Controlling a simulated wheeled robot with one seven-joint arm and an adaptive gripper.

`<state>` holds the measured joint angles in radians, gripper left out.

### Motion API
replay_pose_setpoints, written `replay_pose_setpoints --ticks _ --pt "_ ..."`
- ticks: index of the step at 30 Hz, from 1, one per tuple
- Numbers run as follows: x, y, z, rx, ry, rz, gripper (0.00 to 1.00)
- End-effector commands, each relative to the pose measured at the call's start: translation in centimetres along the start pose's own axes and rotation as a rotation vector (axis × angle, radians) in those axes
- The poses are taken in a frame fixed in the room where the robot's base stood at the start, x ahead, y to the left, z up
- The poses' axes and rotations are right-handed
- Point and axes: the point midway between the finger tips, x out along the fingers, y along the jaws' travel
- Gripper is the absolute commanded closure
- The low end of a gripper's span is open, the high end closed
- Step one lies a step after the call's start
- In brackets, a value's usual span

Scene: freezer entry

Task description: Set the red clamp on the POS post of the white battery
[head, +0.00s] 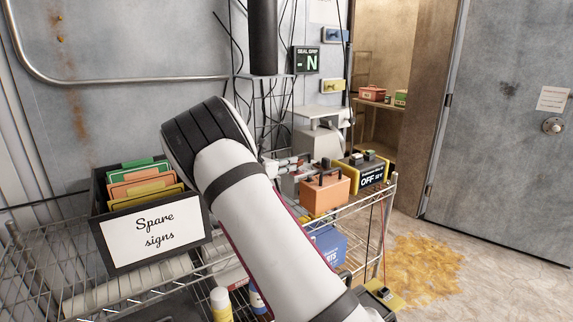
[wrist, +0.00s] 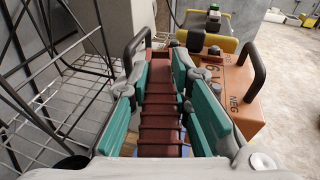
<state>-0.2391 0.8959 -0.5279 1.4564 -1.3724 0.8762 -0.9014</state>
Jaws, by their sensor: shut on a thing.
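My gripper (head: 287,165) is beyond my arm in the head view, at the left of an orange battery (head: 325,196). In the wrist view its teal-padded fingers (wrist: 161,72) are shut on the ribbed, dark red clamp (wrist: 160,118), which points forward between them. The orange battery (wrist: 232,88) is just right of the fingers, with a black handle and NEG lettering.
A wire cart (head: 350,218) carries the orange battery, a yellow-black box (head: 362,174) marked OFF and a Spare signs bin (head: 152,234). A pale machine (head: 318,143) and hanging cables stand behind. Wire shelving (wrist: 60,85) is close on the wrist view's left. Floor is open at right.

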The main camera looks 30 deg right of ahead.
Motion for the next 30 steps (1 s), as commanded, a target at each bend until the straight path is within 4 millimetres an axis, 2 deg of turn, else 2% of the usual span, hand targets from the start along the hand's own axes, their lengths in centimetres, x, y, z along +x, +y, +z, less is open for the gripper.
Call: replay_pose_setpoints --ticks 14,30 --pt "0.0 0.0 0.0 0.0 -0.001 0.0 1.0" --pt "0.2 0.0 -1.0 -0.001 -0.001 0.0 1.0"
